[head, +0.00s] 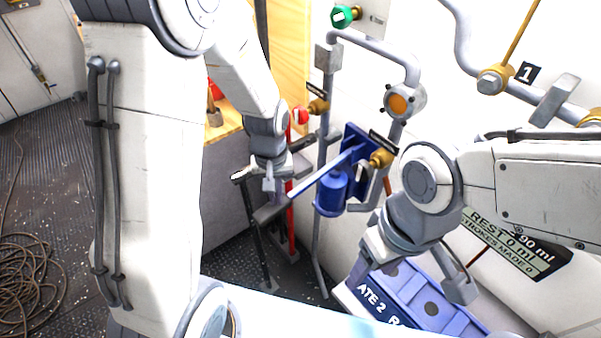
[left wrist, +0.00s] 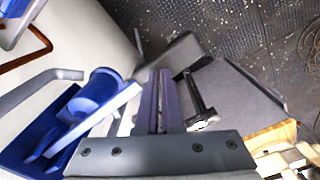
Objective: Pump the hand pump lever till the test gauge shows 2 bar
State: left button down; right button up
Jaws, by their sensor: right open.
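The hand pump (head: 332,192) is blue and is mounted at the wall in the middle of the head view. Its lever (head: 318,178) slopes down to the left and ends in a dark grip (head: 268,214). The lever also crosses the left wrist view (left wrist: 98,116), with the grip (left wrist: 182,56) beyond the fingertips. My left gripper (head: 277,192) is above the grip, its fingers close together; contact is unclear. My right gripper (head: 412,290) is open and empty above a blue crate. An orange-faced round fitting (head: 398,104) sits on the pipe; I cannot read any pressure on it.
The blue crate (head: 445,318) stands at the lower right. Grey pipes and brass valves (head: 381,158) crowd the wall. A red post (head: 290,225) stands behind the grip. A coiled hose (head: 28,280) lies left.

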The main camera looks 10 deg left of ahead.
pick_arm(q)
jog(key=shift+f+b, duration=0.4)
jog(key=shift+f, duration=0.5)
notch_tip(320, 180, up, 12)
jog(key=p, duration=1.1)
dwell(0.9)
notch_tip(320, 180, up, 5)
jog(key=p, duration=0.4)
jog(key=shift+s+f, duration=0.1)
dwell(0.5)
jog(key=s+d+m+b, duration=0.5)
jog(key=s+d+m, duration=0.1)
jog(key=s, duration=0.3)
jog(key=s+d+f+m+h+b, duration=0.1)
jog(key=s+d+m+b, duration=0.4)
jog(key=s, duration=0.4)
jog(key=shift+d+f+m+b, duration=0.2)
jog(key=shift+d+m+b, duration=0.2)
jog(key=shift+d+b, duration=0.25)
